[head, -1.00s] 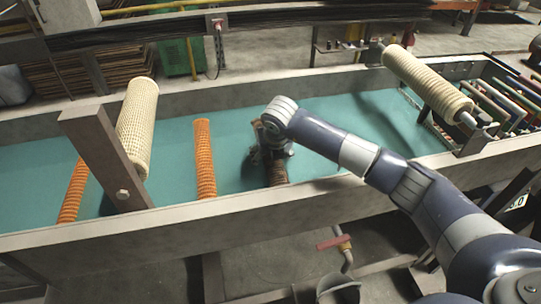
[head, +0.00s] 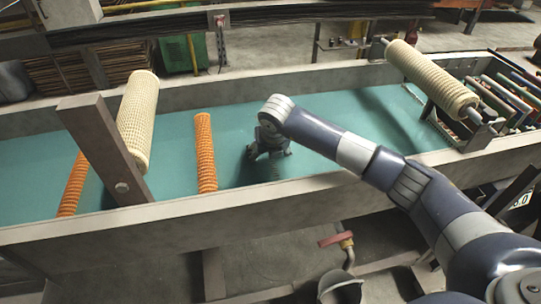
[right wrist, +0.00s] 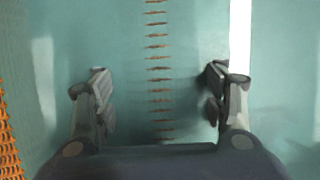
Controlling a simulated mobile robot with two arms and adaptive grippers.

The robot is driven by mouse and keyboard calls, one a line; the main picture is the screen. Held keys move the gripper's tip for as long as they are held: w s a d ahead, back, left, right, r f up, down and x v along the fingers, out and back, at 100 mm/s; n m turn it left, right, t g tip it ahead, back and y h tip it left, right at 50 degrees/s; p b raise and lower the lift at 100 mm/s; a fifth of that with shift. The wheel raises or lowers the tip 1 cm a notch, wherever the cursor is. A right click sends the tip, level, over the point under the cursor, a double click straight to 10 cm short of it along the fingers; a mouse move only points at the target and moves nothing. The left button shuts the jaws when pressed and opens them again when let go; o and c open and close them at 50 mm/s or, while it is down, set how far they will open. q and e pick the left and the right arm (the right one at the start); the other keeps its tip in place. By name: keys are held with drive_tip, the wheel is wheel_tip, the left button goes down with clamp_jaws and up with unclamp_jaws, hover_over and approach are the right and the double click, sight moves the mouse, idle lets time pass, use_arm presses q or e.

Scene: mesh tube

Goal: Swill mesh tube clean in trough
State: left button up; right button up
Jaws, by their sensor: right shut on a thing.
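The trough (head: 400,165) is long, grey-walled and filled with opaque turquoise water (head: 340,112). My right gripper (head: 268,152) is low over its middle, fingers at the water. It is shut on the mesh tube, which is almost wholly under the surface. In the right wrist view the tube (right wrist: 158,72) shows only as a row of thin rusty-brown slits between the fingers of my right gripper (right wrist: 157,98). In the head view it is hidden, with a dark patch below the gripper. My left gripper is not in view.
An orange mesh tube (head: 205,150) lies left of my gripper; another (head: 74,188) is farther left. A rack of rods (head: 508,98) is at the right end.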

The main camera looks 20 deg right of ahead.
drive_tip(key=shift+d+r, duration=0.1)
drive_tip(key=shift+d, duration=1.05)
drive_tip(key=shift+a+b, duration=0.3)
drive_tip(key=shift+a, duration=0.85)
drive_tip(key=shift+s+d, duration=0.1)
drive_tip(key=shift+d, duration=1.1)
drive_tip(key=shift+a+b, duration=0.35)
drive_tip(key=shift+a, duration=0.85)
drive_tip(key=shift+d, duration=1.25)
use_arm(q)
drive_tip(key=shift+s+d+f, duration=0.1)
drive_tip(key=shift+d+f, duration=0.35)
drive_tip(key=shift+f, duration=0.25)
